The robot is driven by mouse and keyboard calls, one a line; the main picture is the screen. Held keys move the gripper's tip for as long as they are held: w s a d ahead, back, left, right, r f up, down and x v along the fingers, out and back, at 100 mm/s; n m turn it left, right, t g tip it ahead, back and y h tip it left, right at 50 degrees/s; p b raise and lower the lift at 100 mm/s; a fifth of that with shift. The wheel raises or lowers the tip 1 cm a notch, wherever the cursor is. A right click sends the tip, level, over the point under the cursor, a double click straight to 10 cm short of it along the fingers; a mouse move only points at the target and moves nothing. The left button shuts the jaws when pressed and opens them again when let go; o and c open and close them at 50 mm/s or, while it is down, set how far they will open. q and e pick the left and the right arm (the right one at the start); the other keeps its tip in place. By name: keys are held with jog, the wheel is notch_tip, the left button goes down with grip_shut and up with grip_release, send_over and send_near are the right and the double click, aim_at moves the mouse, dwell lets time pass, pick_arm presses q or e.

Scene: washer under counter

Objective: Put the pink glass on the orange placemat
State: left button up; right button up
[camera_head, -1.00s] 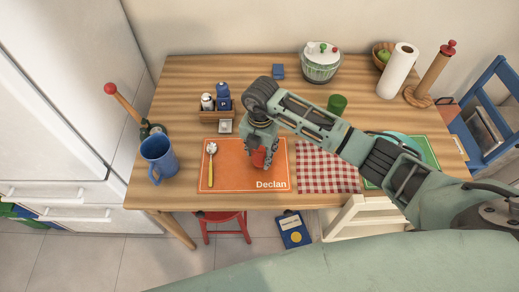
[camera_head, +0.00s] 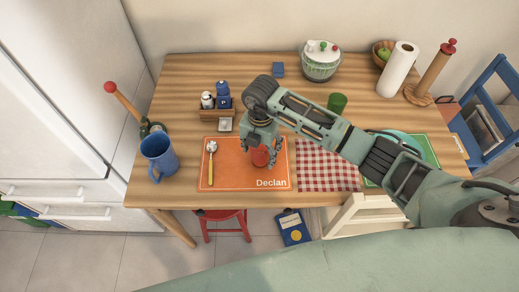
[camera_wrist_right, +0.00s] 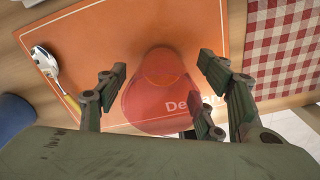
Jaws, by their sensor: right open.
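The pink glass (camera_head: 260,158), which looks red and see-through, stands on the orange placemat (camera_head: 229,178) marked "Declan", in its right half. In the right wrist view the glass (camera_wrist_right: 157,95) is between the fingers, with the mat (camera_wrist_right: 110,40) beneath and behind it. My right gripper (camera_head: 264,163) is open around the glass, and in the wrist view gaps show between its fingers and the glass. The gripper hides part of the glass in the head view. My left gripper is in neither view.
A spoon (camera_head: 211,165) lies on the mat's left side. A blue mug (camera_head: 159,158) stands left of the mat, a red checked mat (camera_head: 325,178) to its right. A shaker rack (camera_head: 215,113) is behind. A green cup (camera_head: 337,103) stands behind my right arm.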

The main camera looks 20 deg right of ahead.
notch_tip(320, 180, up, 12)
jog(key=b, duration=0.2)
